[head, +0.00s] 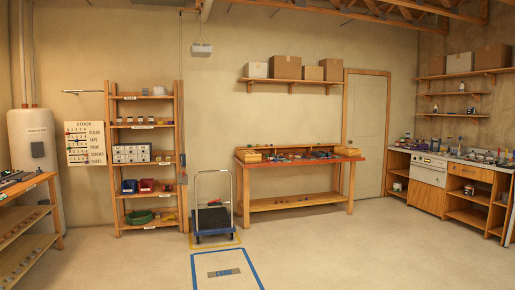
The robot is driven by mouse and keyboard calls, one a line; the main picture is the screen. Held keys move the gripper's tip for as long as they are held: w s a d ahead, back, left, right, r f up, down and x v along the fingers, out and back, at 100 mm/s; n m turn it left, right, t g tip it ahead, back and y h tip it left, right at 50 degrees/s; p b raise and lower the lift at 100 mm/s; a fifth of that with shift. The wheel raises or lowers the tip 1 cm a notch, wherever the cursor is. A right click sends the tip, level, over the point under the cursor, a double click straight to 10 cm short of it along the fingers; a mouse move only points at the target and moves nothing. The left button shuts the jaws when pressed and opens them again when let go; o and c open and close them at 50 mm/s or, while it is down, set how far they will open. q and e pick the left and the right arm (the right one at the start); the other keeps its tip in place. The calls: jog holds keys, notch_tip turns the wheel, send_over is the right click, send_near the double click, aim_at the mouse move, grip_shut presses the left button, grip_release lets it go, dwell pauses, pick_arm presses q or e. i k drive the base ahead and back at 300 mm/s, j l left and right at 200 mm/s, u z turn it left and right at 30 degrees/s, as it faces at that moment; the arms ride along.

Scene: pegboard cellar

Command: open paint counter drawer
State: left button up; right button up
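The counter (452,157) along the right wall looks like the paint counter, with small cans and bottles on its top. A wooden drawer front (470,173) sits just under the countertop, right of a white appliance-like unit (430,169). The drawer looks closed, level with the counter's front; its handle is too small to make out. The counter is far across the room. Neither of my grippers is in view.
Open concrete floor (340,250) lies between me and the counter. A workbench (300,203) stands at the back wall. A hand cart (212,222) stands left of it, behind a blue-taped floor rectangle. A shelving rack (146,180) is further left; another bench (30,183) is at the left edge.

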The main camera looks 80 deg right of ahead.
aim_at(480, 170)
jog(key=k+l+z, duration=0.1)
jog(key=l+z, duration=0.2)
jog(key=z, duration=0.15)
jog(key=l+z, duration=0.65)
jog(key=z, duration=0.2)
jog(key=i+l+z, duration=0.1)
jog(key=l+z, duration=0.35)
jog(key=i+l+z, duration=0.1)
jog(key=z, duration=0.3)
jog(key=i+l+z, duration=0.15)
jog(key=l+z, duration=0.3)
jog(key=i+l+z, duration=0.6)
jog(key=i+z, duration=0.2)
jog(key=i, duration=0.2)
jog(key=i+z, duration=0.4)
jog(key=i, duration=3.35)
jog(key=i+z, duration=0.15)
jog(key=i, duration=1.1)
jog(key=i+j+z, duration=0.1)
jog(key=i, duration=1.1)
jog(key=i+j+z, duration=0.25)
jog(key=i+z, duration=0.15)
jog(key=i, duration=0.2)
jog(key=i+j+z, duration=0.85)
jog(key=i+j, duration=0.15)
